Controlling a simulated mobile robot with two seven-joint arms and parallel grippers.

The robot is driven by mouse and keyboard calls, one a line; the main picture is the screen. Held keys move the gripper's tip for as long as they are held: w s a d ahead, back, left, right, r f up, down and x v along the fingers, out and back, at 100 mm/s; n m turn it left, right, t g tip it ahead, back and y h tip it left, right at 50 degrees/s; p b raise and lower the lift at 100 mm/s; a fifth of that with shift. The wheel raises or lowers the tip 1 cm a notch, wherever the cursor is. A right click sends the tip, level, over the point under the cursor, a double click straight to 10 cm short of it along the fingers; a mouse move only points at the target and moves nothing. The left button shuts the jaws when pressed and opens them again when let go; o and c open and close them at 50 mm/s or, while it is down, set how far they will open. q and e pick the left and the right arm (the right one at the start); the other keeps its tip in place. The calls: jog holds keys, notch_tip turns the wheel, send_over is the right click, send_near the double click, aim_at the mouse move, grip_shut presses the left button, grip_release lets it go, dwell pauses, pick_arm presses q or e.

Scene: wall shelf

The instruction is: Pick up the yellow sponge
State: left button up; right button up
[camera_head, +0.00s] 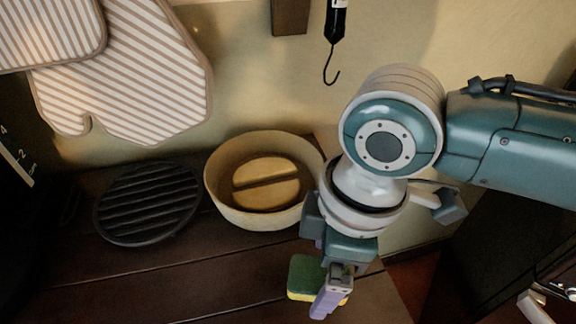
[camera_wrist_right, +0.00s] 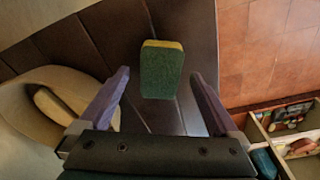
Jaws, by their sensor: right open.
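The yellow sponge (camera_head: 303,279) has a dark green top face and a yellow edge. It lies on the dark wooden shelf near the front right, partly hidden behind my right gripper in the head view. My right gripper (camera_head: 329,296) points down at it. In the right wrist view, the sponge (camera_wrist_right: 162,70) shows beyond and between the two purple fingers of the open right gripper (camera_wrist_right: 160,88). The fingers appear apart from it, with nothing held. My left gripper is not in view.
A round beige bowl (camera_head: 227,203) with a split round lid-like piece inside stands left of my right gripper. A black ribbed round trivet (camera_head: 148,204) lies further left. Striped oven mitts (camera_head: 135,85) and a black hook (camera_head: 332,62) hang on the wall. The shelf's front left is clear.

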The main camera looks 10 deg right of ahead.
aim_at(322, 274)
jog(key=shift+f, duration=0.8)
jog(key=c, duration=1.5)
notch_tip(322, 274, up, 20)
jog(key=p, duration=0.3)
jog(key=shift+a+r+p, duration=0.1)
jog(key=shift+p, duration=0.3)
grip_shut()
jog(key=o, duration=0.8)
grip_release()
jog(key=c, duration=0.6)
